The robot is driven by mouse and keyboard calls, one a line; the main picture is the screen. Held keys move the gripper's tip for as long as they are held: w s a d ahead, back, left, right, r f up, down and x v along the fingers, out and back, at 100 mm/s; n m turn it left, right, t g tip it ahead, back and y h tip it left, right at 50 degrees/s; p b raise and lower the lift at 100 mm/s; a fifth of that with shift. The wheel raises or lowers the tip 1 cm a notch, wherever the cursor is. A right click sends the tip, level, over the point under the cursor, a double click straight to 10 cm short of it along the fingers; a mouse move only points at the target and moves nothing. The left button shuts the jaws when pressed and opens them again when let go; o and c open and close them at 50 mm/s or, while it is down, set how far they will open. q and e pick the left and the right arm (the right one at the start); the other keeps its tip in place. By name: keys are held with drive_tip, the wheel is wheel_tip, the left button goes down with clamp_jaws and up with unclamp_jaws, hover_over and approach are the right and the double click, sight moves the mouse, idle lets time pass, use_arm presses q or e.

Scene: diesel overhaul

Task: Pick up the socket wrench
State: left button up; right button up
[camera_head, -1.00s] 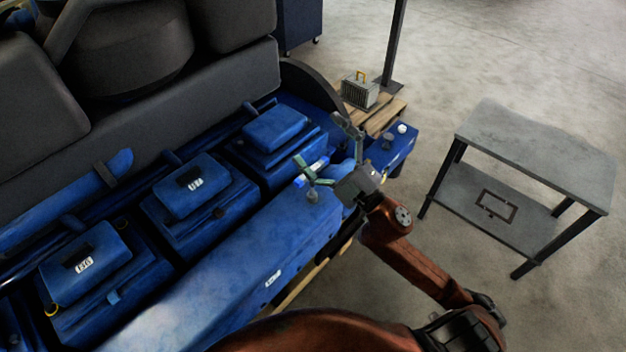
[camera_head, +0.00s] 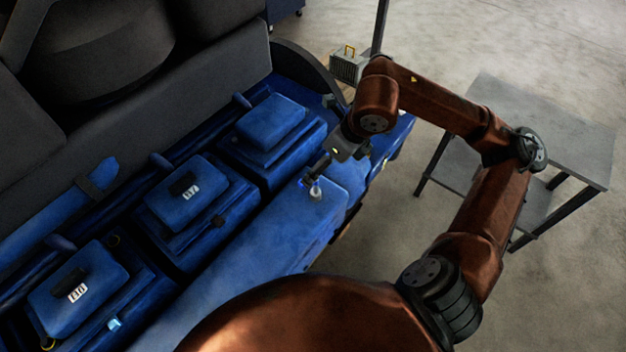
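My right gripper (camera_head: 318,165) is low over the far end of the long blue engine cover (camera_head: 265,238). Its dark finger reaches down and left, close to a small grey knob-like piece (camera_head: 315,190) on the cover. A small bright blue spot shows at that fingertip. Whether it touches anything is unclear. The other finger is hard to make out against the dark engine, so the opening is unclear. I cannot make out the socket wrench for certain; it may be hidden by the gripper and arm. My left gripper is out of view.
Blue rocker covers (camera_head: 187,190) line the engine to the left. A grey table (camera_head: 545,130) with a lower shelf stands at the right. A grey box with a yellow handle (camera_head: 347,66) is behind the engine. Open concrete floor lies beyond.

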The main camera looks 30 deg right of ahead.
sight(316, 184)
drive_tip(key=p+x, duration=0.3)
drive_tip(key=x, duration=0.3)
drive_tip(key=shift+w+d, duration=0.1)
drive_tip(key=shift+w, duration=0.05)
drive_tip(key=shift+w+f, duration=0.2)
drive_tip(key=shift+f, duration=0.4)
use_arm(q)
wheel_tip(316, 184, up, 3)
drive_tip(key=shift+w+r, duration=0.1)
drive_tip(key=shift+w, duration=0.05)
use_arm(e)
drive_tip(key=shift+c, duration=0.6)
drive_tip(key=c, duration=1.3)
